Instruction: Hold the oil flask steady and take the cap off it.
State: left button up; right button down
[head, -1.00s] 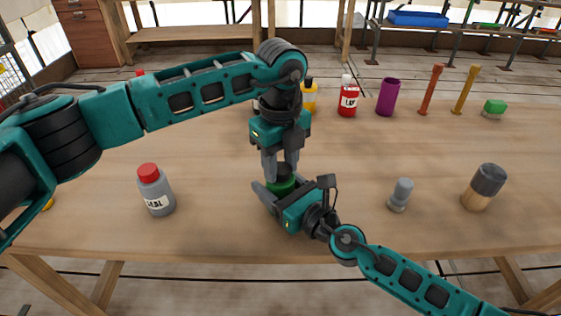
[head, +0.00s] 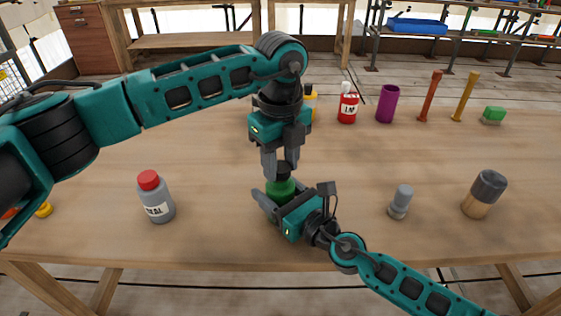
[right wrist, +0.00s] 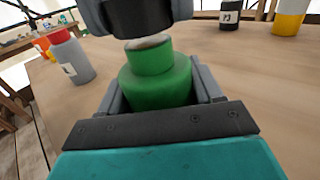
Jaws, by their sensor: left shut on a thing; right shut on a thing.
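The green oil flask (head: 281,188) stands on the table in the middle of the head view. My right gripper (head: 279,196) is shut around its body, low and from the right. In the right wrist view the flask (right wrist: 155,80) sits upright between the fingers, and the pale top of its neck shows. My left gripper (head: 280,172) points down from above, shut on the black cap (head: 283,169). In the right wrist view the cap (right wrist: 140,18) is just above the neck, with the pale top visible under its edge. The cap hides part of the neck's top.
A grey bottle with a red cap (head: 157,200) stands to the left. A small grey piece (head: 400,202) and a dark-topped wooden cylinder (head: 484,195) stand to the right. A red bottle (head: 348,105), purple cup (head: 387,103) and green block (head: 493,115) are farther back.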

aim_at(281, 166)
pick_arm(q)
jog(key=shift+r, duration=0.1)
jog(key=shift+r, duration=1.95)
pick_arm(e)
jog(key=shift+c, duration=0.5)
grip_release()
jog(key=shift+d, duration=0.1)
